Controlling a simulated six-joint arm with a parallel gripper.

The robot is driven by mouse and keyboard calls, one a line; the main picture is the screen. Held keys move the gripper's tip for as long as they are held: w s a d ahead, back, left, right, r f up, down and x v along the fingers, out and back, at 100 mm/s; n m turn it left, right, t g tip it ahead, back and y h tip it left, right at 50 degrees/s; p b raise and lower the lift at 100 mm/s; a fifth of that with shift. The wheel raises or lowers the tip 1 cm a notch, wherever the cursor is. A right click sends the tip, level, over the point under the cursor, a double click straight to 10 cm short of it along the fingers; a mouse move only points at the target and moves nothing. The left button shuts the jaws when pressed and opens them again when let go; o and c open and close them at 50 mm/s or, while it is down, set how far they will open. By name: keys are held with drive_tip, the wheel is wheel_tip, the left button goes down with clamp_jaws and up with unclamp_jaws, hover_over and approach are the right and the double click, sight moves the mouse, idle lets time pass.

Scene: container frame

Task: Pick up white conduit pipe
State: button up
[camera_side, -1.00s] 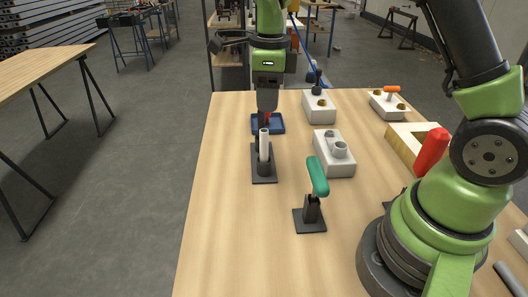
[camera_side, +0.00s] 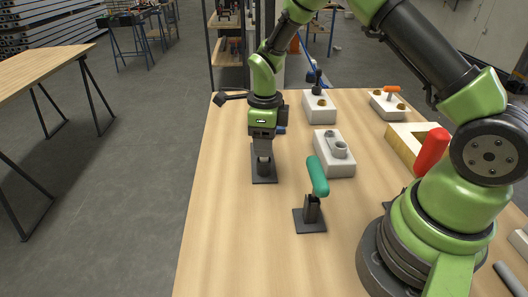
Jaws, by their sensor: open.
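The black stand (camera_side: 264,179) is upright on the wooden table, left of its middle. My gripper (camera_side: 263,150) points straight down over this stand, its jaws low and close to the stand's socket. The white conduit pipe is hidden behind or between the jaws, so I cannot see whether they touch it. My gripper is open.
A second black stand (camera_side: 311,222) holds a teal-handled thing (camera_side: 317,176) nearer the camera. A white block with round fittings (camera_side: 334,161) stands right of my gripper. A white block (camera_side: 320,107) lies farther back. The table's left side is bare.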

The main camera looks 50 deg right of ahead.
drive_tip(key=shift+c, duration=0.4)
clamp_jaws()
drive_tip(key=shift+r, duration=0.1)
wheel_tip(320, 180, up, 14)
drive_tip(key=shift+r, duration=0.2)
idle(0.4)
